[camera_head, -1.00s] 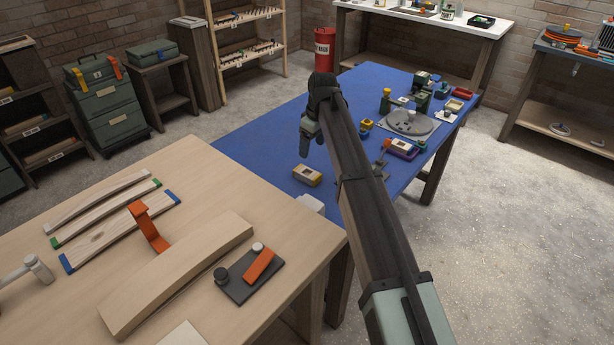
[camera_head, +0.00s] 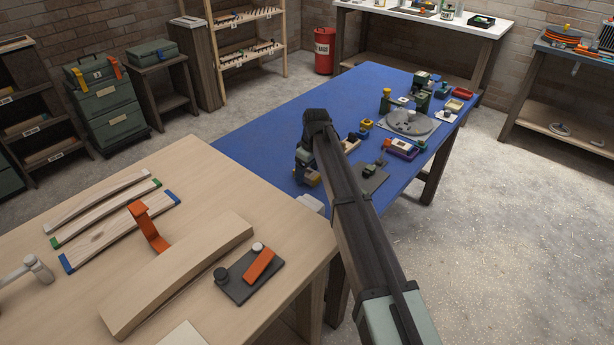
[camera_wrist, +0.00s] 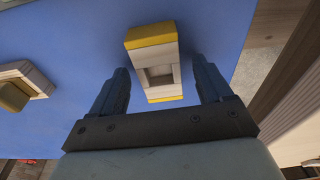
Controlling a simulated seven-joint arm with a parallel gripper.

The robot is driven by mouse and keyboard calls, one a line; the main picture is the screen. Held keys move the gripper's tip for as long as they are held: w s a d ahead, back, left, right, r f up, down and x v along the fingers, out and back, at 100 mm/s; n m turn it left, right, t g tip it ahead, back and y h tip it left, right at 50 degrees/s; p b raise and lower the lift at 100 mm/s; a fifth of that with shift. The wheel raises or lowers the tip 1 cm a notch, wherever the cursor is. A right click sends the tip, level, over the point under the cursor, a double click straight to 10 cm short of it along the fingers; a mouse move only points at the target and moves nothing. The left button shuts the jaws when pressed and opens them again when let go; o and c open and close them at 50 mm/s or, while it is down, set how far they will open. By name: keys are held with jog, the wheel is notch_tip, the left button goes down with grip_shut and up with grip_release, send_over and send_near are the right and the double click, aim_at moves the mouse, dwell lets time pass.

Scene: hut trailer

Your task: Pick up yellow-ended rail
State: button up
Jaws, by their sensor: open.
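A short cream piece with yellow ends and a recess in its middle, the yellow-ended rail (camera_wrist: 152,57), lies on the blue table top. In the wrist view it lies between and beyond my two fingers, its long side pointing away from the wrist. My gripper (camera_wrist: 160,70) is open, with a finger on either side of the rail's near part and blue showing at both sides. In the head view my gripper (camera_head: 301,168) is low over the near left part of the blue table (camera_head: 262,133) and hides most of the rail.
Another cream piece with a dull yellow part (camera_wrist: 22,86) lies to the left in the wrist view. A grey round plate (camera_head: 408,122) and several small parts stand farther along the blue table. The wooden table (camera_head: 200,205) is close by, with striped-end strips and an orange bracket (camera_head: 148,227).

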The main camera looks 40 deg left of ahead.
jog(key=c, duration=1.1)
jog(key=shift+r, duration=0.15)
jog(key=shift+c, duration=0.2)
notch_tip(320, 180, up, 10)
